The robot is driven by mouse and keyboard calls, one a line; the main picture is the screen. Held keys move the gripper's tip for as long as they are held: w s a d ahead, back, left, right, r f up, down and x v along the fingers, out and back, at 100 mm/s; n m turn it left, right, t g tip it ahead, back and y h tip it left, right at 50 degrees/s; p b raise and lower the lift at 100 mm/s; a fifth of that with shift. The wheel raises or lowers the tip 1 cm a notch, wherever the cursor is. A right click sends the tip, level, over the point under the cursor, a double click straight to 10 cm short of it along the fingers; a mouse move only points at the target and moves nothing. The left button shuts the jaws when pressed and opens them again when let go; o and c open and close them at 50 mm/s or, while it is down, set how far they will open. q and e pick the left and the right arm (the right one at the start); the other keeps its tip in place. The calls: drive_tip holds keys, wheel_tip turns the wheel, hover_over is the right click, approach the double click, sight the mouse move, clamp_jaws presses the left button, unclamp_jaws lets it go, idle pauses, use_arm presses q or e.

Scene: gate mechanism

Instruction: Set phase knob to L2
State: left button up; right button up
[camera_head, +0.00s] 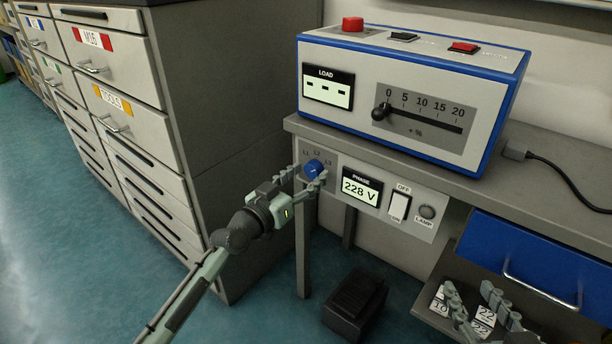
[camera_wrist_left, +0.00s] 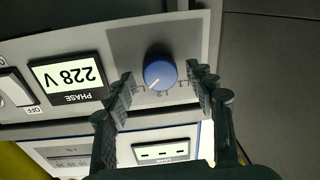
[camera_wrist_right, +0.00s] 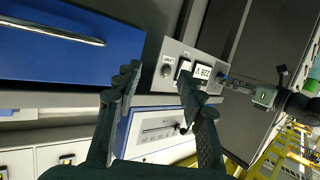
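The blue phase knob (camera_head: 314,168) sits on the grey panel under the table edge, with labels L1, L2 and L3 above it. In the left wrist view, which is upside down, the knob (camera_wrist_left: 160,74) has a white mark at its lower left, roughly toward L3. The phase display (camera_head: 361,189) reads 228 V. My left gripper (camera_head: 302,179) is open, one finger on each side of the knob; gaps show between fingers and knob in the left wrist view (camera_wrist_left: 161,80). My right gripper (camera_head: 471,290) is open and empty at the lower right, away from the knob.
The panel also holds a switch (camera_head: 399,206) and a lamp (camera_head: 427,212). A blue-edged load box (camera_head: 330,120) stands on the table (camera_head: 540,190) above. A drawer cabinet (camera_head: 230,120) is at left, a blue drawer (camera_head: 530,262) at right, and a black pedal box (camera_head: 355,303) below.

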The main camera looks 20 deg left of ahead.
use_arm(q)
drive_tip(key=c, duration=1)
use_arm(e)
drive_tip(key=shift+d, duration=0.1)
use_arm(q)
drive_tip(key=n+p, duration=0.2)
drive_tip(key=n, duration=0.1)
drive_tip(key=shift+r+n, duration=0.15)
drive_tip(key=shift+n, duration=0.25)
drive_tip(key=n+p, duration=0.2)
drive_tip(key=n, duration=0.2)
drive_tip(key=shift+g, duration=0.4)
drive_tip(key=shift+n, duration=1)
use_arm(e)
drive_tip(key=s+d+f+m+g+h, duration=0.2)
drive_tip(key=s+d+f+g+h, duration=0.3)
drive_tip(key=s+d+f+g, duration=0.5)
drive_tip(key=shift+s+d+f, duration=0.65)
drive_tip(key=shift+s+d, duration=1.4)
